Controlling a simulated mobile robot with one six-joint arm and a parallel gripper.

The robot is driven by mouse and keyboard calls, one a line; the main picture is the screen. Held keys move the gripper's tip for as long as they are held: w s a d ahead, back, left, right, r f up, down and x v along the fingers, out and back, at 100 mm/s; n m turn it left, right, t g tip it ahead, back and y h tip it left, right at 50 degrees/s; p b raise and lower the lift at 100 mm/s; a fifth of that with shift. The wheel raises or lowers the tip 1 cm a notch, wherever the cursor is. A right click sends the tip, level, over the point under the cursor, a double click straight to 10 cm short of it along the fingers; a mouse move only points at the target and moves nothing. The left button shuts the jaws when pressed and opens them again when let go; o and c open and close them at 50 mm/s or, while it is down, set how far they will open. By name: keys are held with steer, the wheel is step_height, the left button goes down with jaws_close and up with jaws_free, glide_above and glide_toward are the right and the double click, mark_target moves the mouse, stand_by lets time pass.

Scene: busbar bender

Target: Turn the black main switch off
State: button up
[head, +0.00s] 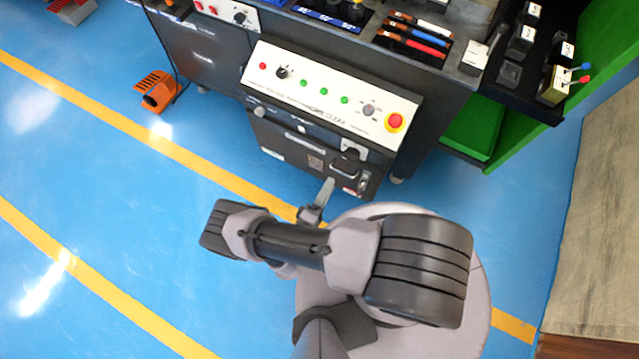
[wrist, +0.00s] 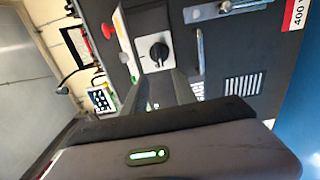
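The black main switch (wrist: 159,52) is a round rotary knob on a white plate, on the dark cabinet front in the wrist view.
Above the switch a sloped white control panel (head: 325,98) carries a red emergency stop (head: 395,122), green buttons and small black selectors. A metal bar handle (wrist: 200,52) is beside the switch in the wrist view. An orange foot pedal (head: 157,90) lies on the open blue floor.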

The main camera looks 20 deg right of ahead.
steer(key=v, duration=0.6)
steer(key=shift+a, duration=0.1)
